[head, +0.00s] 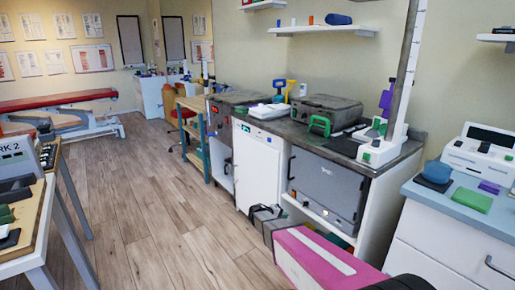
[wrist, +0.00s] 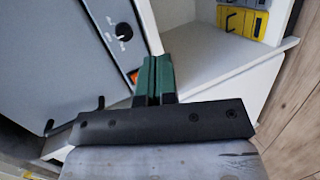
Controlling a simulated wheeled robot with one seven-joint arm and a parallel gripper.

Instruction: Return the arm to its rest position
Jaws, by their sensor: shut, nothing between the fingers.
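My gripper (wrist: 153,82) shows in the wrist view with its two green fingers together and nothing between them. It points towards the front of a grey unit (wrist: 60,50) with a black knob, a handle and an orange switch. A white shelf (wrist: 205,55) lies just beyond the fingertips. I cannot tell from this view whether the fingers touch anything. In the head view my fingertips cannot be made out clearly. The same grey unit (head: 325,187) stands there under the worktop.
The worktop (head: 270,126) carries a grey case (head: 327,110) and several devices. A white cabinet (head: 257,165) stands below. At right is a blue-topped counter (head: 460,203); at left, a table edge (head: 38,215). The wooden floor (head: 140,200) between is clear towards the red-topped couch (head: 58,100).

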